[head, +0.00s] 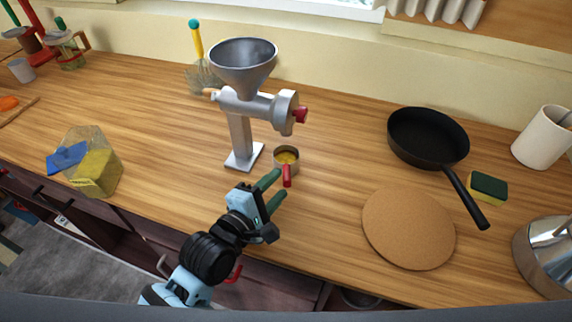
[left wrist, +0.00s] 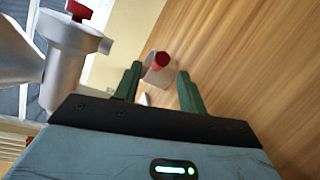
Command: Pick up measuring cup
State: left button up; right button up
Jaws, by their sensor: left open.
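The measuring cup (head: 286,157) is a small metal cup with yellow contents and a red handle, standing on the wooden counter beside the base of the grinder. Its red handle points toward my left gripper (head: 276,187), which is open with green fingers close to the handle. In the left wrist view the cup (left wrist: 158,72) lies ahead between the tips of the open gripper (left wrist: 158,82), with its red handle end facing the camera. The fingers do not appear closed on it. My right gripper is not in view.
A grey metal grinder (head: 240,125) stands directly behind and left of the cup. A round cork mat (head: 408,228) and black pan (head: 428,138) lie to the right. A sponge (head: 487,188) and white crock (head: 541,137) are further right.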

aim_at(286, 174)
pick_arm(q)
jog(key=x, duration=0.4)
jog(key=shift+d+r, duration=0.15)
jog(key=shift+d, duration=0.05)
grip_shut()
